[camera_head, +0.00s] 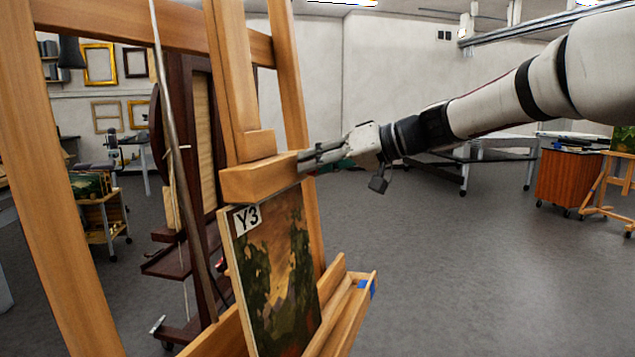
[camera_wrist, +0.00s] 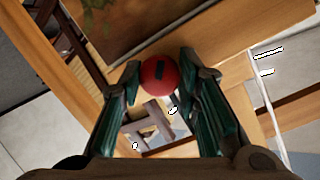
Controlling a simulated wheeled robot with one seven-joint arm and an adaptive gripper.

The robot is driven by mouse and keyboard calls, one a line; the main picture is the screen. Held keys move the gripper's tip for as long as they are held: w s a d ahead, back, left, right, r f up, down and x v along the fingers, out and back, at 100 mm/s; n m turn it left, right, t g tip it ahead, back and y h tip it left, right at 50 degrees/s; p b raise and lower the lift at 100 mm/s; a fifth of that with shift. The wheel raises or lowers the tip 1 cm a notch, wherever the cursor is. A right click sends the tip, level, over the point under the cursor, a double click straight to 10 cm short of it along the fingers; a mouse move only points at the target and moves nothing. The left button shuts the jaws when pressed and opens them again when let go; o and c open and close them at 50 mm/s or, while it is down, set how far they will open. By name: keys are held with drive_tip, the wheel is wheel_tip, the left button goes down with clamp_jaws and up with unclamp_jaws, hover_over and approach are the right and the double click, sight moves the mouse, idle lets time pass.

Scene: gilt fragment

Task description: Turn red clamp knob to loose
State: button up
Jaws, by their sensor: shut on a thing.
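The red clamp knob (camera_wrist: 160,75) is round, with a dark bar mark on its face. It shows in the wrist view between the fingertips of my gripper (camera_wrist: 158,72), which is shut on it. In the head view my gripper (camera_head: 306,158) reaches in from the right to the easel's upper clamp block (camera_head: 258,181); the knob is hidden there. The clamp block sits at the top edge of a painting (camera_head: 275,265) labelled Y3. In the wrist view a grey bracket-like shape (camera_wrist: 150,124) lies below the knob, partly behind the fingers.
The wooden easel (camera_head: 60,150) frames the left, with its lower ledge (camera_head: 345,310) under the painting. A dark easel (camera_head: 178,235) stands behind. A wheeled table (camera_head: 475,160) and an orange-brown cabinet (camera_head: 568,178) stand at the right.

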drive_tip(key=n+t+b, duration=0.1)
drive_tip(key=n+b, duration=0.2)
drive_tip(key=b, duration=0.6)
drive_tip(key=n+t+b, duration=0.1)
drive_tip(key=n+b, duration=0.2)
drive_tip(key=b, duration=0.5)
drive_tip(key=shift+s+f+b, duration=0.1)
drive_tip(key=shift+f+b, duration=0.1)
drive_tip(key=shift+b, duration=0.15)
drive_tip(key=shift+r+n+b, duration=0.2)
drive_tip(key=shift+n+b, duration=0.4)
drive_tip(key=shift+b, duration=0.15)
drive_tip(key=o, duration=1.2)
drive_tip(key=shift+d, duration=0.1)
drive_tip(key=v, duration=1.2)
drive_tip(key=shift+s, duration=0.1)
